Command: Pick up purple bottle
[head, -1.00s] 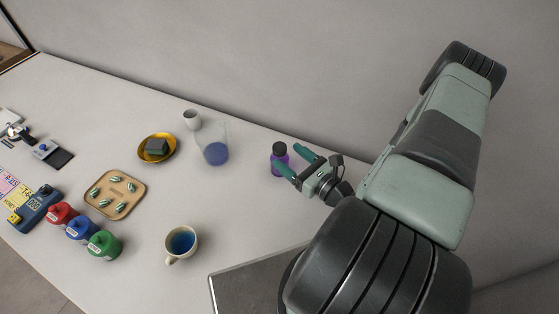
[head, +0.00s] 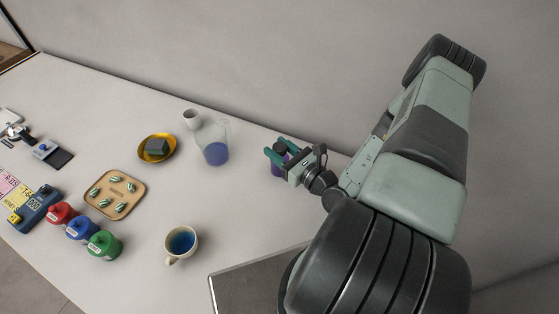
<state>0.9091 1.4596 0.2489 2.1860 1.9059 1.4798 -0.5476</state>
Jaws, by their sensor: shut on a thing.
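The purple bottle (head: 276,170) with a dark cap stands on the white counter near the wall, right of centre in the head view. My gripper (head: 274,152) is shut on it, with the teal fingers around its upper part. The fingers hide much of the bottle, including most of the cap. The bottle looks upright; I cannot tell whether its base touches the counter.
A glass beaker with blue liquid (head: 215,150) stands left of my gripper, with a white cup (head: 192,119) behind it. A mug (head: 181,243) stands in front. A yellow bowl (head: 170,140), a wooden tray (head: 135,183) and red, blue and green bottles (head: 105,245) are further left.

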